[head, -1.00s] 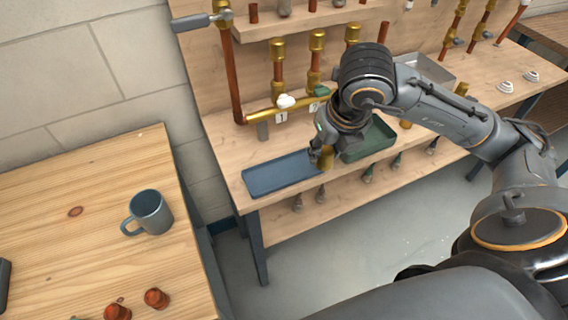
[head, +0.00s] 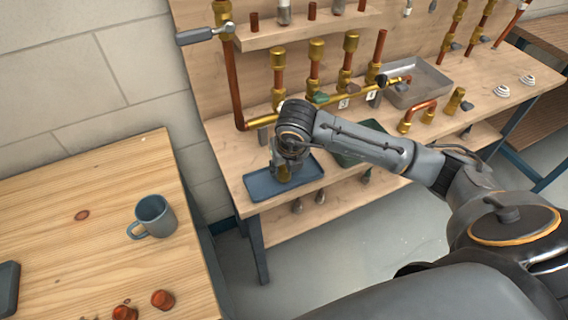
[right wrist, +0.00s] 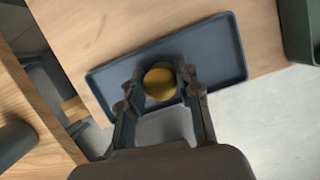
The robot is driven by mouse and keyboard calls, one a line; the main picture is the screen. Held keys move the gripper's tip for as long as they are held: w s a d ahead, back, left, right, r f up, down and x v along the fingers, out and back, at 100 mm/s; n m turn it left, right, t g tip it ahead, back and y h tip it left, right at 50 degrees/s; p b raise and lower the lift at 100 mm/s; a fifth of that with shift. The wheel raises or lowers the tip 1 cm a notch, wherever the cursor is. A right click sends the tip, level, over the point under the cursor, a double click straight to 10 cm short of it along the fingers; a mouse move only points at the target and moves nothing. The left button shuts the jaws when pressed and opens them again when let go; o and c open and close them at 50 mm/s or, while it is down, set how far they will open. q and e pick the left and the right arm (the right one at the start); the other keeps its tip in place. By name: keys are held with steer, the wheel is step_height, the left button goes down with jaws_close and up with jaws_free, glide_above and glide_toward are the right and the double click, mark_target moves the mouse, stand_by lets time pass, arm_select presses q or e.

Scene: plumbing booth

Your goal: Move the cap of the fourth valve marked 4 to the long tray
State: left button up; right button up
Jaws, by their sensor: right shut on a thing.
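The long blue tray (head: 257,188) lies on the bench near its front left edge. My right gripper (head: 284,168) is over the tray, shut on a brass cap (head: 284,174). In the right wrist view the cap (right wrist: 159,82) sits between the two fingers (right wrist: 160,78), with the tray (right wrist: 222,55) behind it. I cannot tell whether the cap touches the tray floor. On the brass pipe behind, three risers carry brass caps. The riser right of them (head: 380,48) has a bare copper top. My left gripper is out of view.
A green tray (head: 352,157) stands right of the blue one, partly behind my arm. A grey metal tray (head: 425,85) is at the back. A wooden table with a mug (head: 153,215) is at the left.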

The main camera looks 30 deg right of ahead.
steer(key=shift+f+b, duration=0.2)
steer(key=shift+b, duration=0.1)
steer(key=o, duration=1.2)
steer(key=shift+r, duration=0.1)
steer(key=shift+c, duration=0.2)
steer(key=shift+r+p, duration=0.25)
steer(key=shift+p, duration=0.15)
steer(key=v, duration=1.1)
steer(key=shift+r+b, duration=0.35)
steer(key=shift+r, duration=0.05)
steer(key=shift+s, duration=0.1)
